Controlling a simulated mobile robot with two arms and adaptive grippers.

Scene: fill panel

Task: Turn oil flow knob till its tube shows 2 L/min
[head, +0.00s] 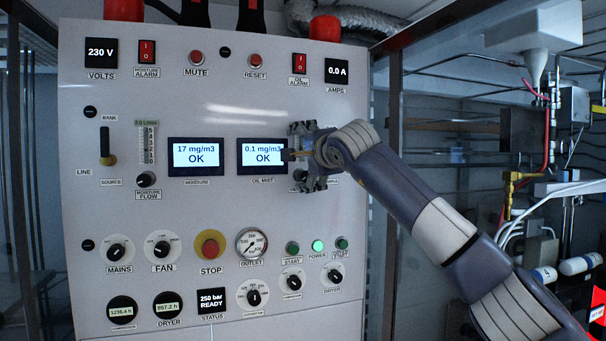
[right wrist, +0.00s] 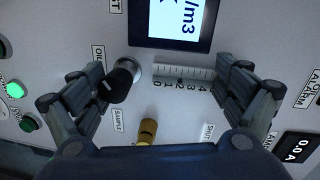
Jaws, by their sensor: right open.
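The oil flow knob (right wrist: 122,78) is black and sits on the panel at the 0 end of a clear tube with a scale (right wrist: 184,76) in the right wrist view. Any level mark in the tube is too small to read surely. My right gripper (head: 303,157) is open in front of the panel, right of the OIL MIST display (head: 262,156). Its fingers (right wrist: 165,90) spread to either side of the tube, and the knob is close beside the left finger in the wrist view. In the head view the gripper hides most of this tube. My left gripper is out of view.
A brass lever (right wrist: 147,131) stands between SAMPLE and SHUT labels, near the right gripper. The moisture tube (head: 147,145) and moisture flow knob (head: 146,180) are on the panel's left. Red STOP button (head: 210,248) and several switches sit lower. Pipes and hoses fill the right side.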

